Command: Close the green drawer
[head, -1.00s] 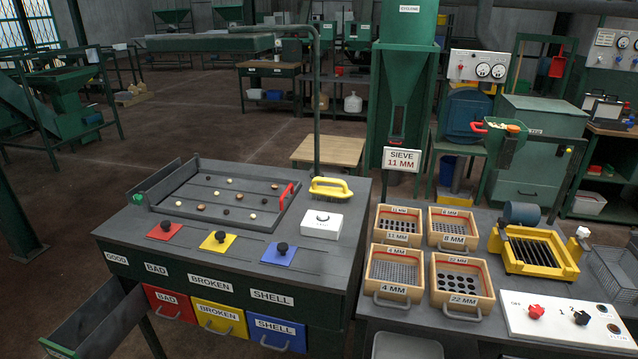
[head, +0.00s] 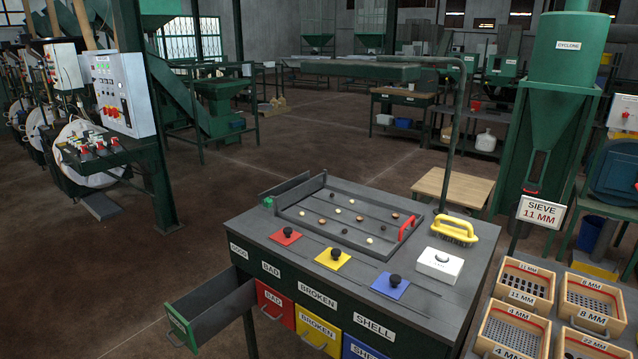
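The green drawer (head: 178,328) has a green front with a handle and long dark grey walls. It is pulled far out to the left from the sorting table (head: 262,224), below the GOOD label (head: 239,251). Its near end hangs clear of the table over the floor. Neither my left nor my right gripper shows in the head view.
Red BAD (head: 275,303), yellow BROKEN (head: 318,335) and blue SHELL (head: 362,348) drawers sit shut beside it. A sorting tray (head: 290,226) with nuts lies on top. Sieve boxes (head: 525,284) stand at right. The floor at left (head: 110,270) is open.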

